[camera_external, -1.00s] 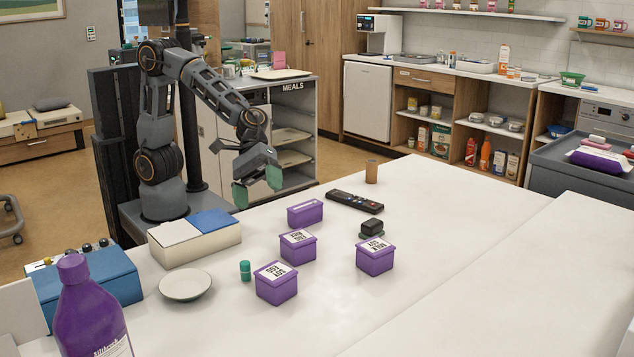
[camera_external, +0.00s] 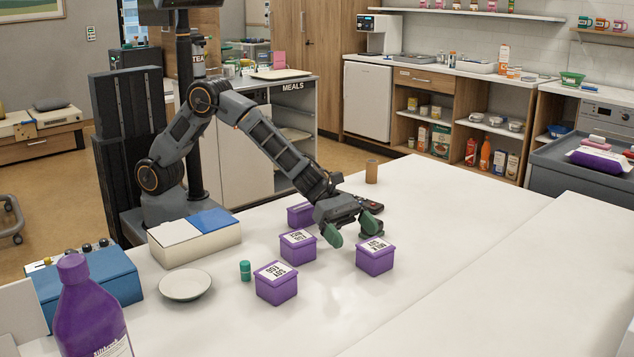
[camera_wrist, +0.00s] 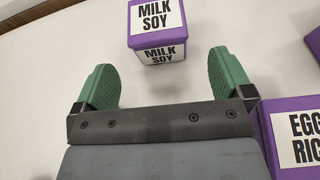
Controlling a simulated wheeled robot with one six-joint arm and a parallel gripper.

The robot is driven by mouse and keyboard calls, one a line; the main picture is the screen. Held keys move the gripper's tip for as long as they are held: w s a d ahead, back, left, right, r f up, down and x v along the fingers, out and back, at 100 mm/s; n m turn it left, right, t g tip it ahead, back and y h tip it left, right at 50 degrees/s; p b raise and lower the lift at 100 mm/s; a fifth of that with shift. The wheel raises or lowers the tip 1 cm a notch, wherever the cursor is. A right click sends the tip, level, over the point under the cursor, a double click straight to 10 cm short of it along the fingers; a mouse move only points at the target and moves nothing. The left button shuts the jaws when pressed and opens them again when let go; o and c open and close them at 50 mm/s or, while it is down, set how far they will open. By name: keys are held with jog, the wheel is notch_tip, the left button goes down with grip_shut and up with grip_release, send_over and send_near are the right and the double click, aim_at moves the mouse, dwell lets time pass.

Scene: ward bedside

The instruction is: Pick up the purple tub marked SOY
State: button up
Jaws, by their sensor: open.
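A purple tub marked MILK SOY (camera_external: 375,257) stands on the white table at the right of the group. In the wrist view this tub (camera_wrist: 158,28) is at the top, just beyond the fingers and roughly centred between them. A middle tub (camera_external: 297,246) reads EGG and RIC in the wrist view (camera_wrist: 296,135), cut off by the right edge. A front tub (camera_external: 276,284) has an upside-down label that seems to include SOY and EGG. My gripper (camera_external: 352,231) is open and empty, its green fingers behind and left of the MILK SOY tub.
A purple tub (camera_external: 300,215) stands behind, partly hidden by my arm. A brown cylinder (camera_external: 371,171), a green-capped jar (camera_external: 245,271), a saucer (camera_external: 185,285) and a white-and-blue box (camera_external: 195,240) stand around. The right of the table is clear.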

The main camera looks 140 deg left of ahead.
aim_at(371, 250)
jog(key=shift+p+x, duration=0.5)
jog(key=shift+x, duration=2.65)
jog(key=shift+r, duration=0.1)
jog(key=c, duration=1.1)
jog(key=shift+r, duration=0.1)
